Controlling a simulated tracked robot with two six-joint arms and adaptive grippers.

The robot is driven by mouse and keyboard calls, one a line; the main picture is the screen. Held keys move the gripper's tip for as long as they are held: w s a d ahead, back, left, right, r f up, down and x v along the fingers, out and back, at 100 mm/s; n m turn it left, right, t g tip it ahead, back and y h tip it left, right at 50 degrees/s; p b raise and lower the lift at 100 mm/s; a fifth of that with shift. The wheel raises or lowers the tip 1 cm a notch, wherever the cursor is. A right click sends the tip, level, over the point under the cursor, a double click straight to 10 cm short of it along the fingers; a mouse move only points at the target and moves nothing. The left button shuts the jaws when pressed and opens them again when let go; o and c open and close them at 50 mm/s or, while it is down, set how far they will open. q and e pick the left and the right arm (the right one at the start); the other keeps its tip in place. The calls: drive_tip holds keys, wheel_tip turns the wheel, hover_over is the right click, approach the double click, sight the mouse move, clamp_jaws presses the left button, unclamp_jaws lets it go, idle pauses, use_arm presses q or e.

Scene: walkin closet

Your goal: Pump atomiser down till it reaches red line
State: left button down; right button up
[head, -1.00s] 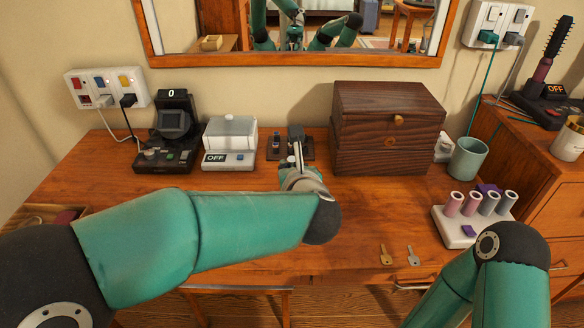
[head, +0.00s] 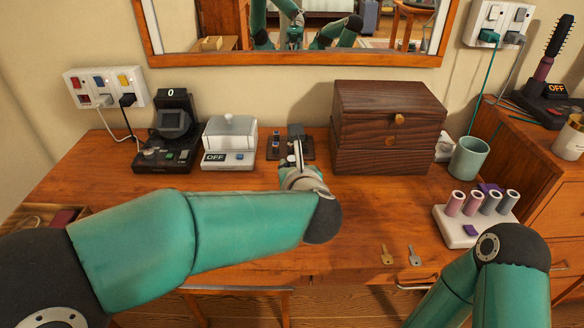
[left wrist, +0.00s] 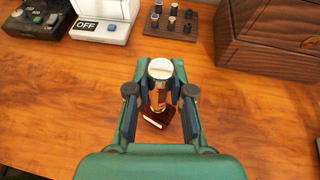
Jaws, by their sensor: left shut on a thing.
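The atomiser (left wrist: 158,98) shows in the left wrist view as a small bottle with a round white top, an amber body and a dark red part at its foot. My left gripper (left wrist: 161,90) is shut on it, one finger on each side, over the wooden table. No red line can be made out on it. In the head view my left gripper (head: 298,158) is seen from behind, and my own arm hides the atomiser. My right arm is bent at the lower right; its gripper is out of view.
A dark rack (left wrist: 172,26) with small knobs and a wooden box (head: 388,128) stand behind the gripper. A white scale-like device (head: 229,143) is to the left.

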use_arm(q)
drive_tip(key=shift+f+b, duration=0.8)
drive_tip(key=shift+b, duration=0.3)
idle(1.1)
drive_tip(key=shift+s+f, duration=0.1)
drive_tip(key=shift+f, duration=0.15)
drive_tip(key=shift+r, duration=0.65)
idle(0.7)
drive_tip(key=shift+f+b, duration=0.4)
drive_tip(key=shift+b, duration=0.1)
drive_tip(key=shift+f, duration=0.2)
idle(0.5)
drive_tip(key=shift+r, duration=0.6)
idle(0.4)
drive_tip(key=shift+f+b, duration=0.4)
drive_tip(key=shift+f, duration=0.2)
idle(0.5)
